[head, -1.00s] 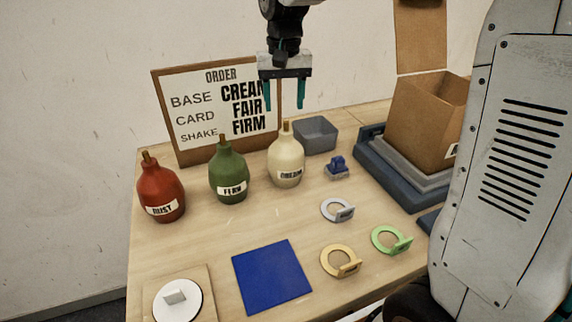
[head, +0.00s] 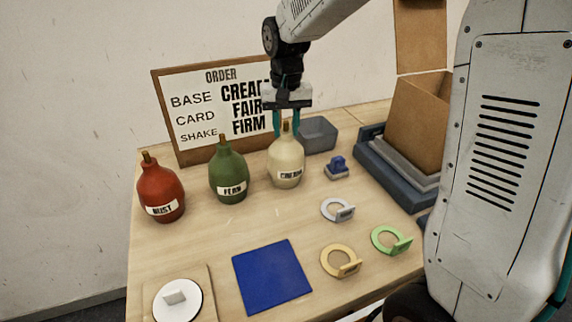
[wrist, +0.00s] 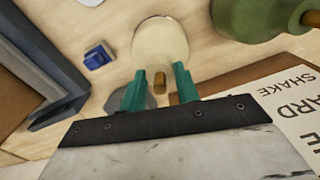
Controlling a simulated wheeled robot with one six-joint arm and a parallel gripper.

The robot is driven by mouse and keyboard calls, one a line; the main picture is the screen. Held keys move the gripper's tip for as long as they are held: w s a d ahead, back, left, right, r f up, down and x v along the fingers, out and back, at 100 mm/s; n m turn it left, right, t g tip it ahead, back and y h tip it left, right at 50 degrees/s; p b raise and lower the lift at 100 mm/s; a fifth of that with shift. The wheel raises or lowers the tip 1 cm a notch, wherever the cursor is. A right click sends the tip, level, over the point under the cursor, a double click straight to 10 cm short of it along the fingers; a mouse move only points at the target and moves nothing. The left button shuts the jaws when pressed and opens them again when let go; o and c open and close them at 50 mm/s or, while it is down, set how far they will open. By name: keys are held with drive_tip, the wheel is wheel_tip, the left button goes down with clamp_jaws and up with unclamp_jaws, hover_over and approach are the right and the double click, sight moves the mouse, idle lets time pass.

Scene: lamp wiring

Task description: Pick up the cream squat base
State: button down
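The cream squat base (head: 286,165) stands upright on the table, to the right of the green base, with a dark-lettered label on its front and a brown stem on top. My gripper (head: 286,130) points down right over it, its teal fingers on either side of the stem in the picture. In the wrist view the fingers (wrist: 159,88) are apart with the brown stem (wrist: 160,90) between them, and the cream body (wrist: 160,40) lies beyond. I see no clear contact between fingers and stem.
A green base (head: 229,172) and a red base (head: 161,190) stand to the left. Behind is the order board (head: 195,125). A grey bin (head: 318,135), a small blue object (head: 337,168), several rings and a blue mat (head: 271,277) are nearby. An open carton (head: 415,125) stands right.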

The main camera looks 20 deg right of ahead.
drive_tip(key=shift+r, duration=0.1)
wheel_tip(320, 180, up, 10)
idle(0.6)
drive_tip(key=c, duration=1.8)
unclamp_jaws()
clamp_jaws()
